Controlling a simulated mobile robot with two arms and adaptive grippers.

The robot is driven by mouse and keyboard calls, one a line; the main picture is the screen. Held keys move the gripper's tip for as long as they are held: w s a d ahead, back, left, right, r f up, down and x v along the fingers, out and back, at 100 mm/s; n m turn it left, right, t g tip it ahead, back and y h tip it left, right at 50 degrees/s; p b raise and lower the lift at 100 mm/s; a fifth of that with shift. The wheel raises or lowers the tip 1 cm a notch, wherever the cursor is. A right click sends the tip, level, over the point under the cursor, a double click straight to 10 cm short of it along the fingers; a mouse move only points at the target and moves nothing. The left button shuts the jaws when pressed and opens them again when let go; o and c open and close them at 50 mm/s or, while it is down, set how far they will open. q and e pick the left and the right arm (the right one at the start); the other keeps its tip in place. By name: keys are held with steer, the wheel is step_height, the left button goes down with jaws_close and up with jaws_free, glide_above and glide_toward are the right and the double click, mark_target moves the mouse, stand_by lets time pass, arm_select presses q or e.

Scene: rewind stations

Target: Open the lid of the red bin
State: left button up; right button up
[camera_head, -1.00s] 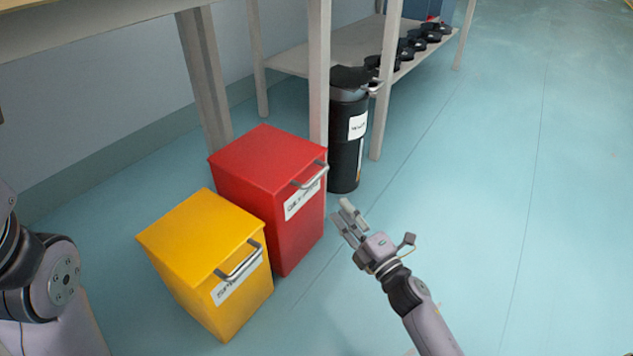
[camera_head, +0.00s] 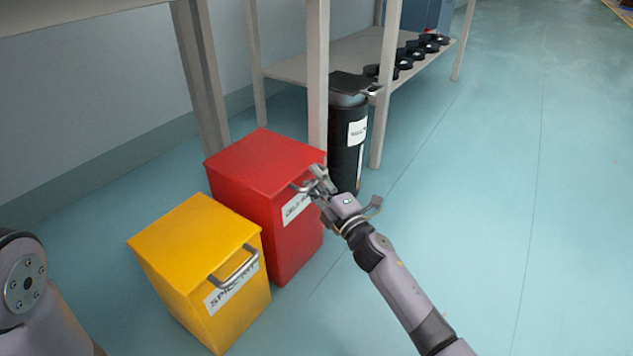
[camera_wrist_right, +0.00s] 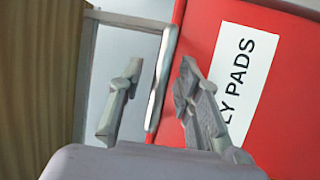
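The red bin (camera_head: 285,225) stands on the floor with its flat red lid (camera_head: 262,158) down. A metal bar handle (camera_head: 300,187) sits at the front of the lid, partly hidden by my right gripper (camera_head: 318,183). In the right wrist view, the handle bar (camera_wrist_right: 162,80) lies between the two spread fingers of my right gripper (camera_wrist_right: 160,68). Gaps show on both sides of the bar. The bin's red front (camera_wrist_right: 290,95) and its white label (camera_wrist_right: 232,75) are at the right there. My left gripper is out of view; only part of my left arm shows.
A yellow bin (camera_head: 205,265) with a similar handle stands close in front of the red one. A black bin (camera_head: 347,135) stands behind, beside a table leg (camera_head: 318,80). A low shelf (camera_head: 345,50) holds several dark round items. The floor at right is clear.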

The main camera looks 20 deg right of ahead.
steer(key=shift+c, duration=0.5)
jaws_close()
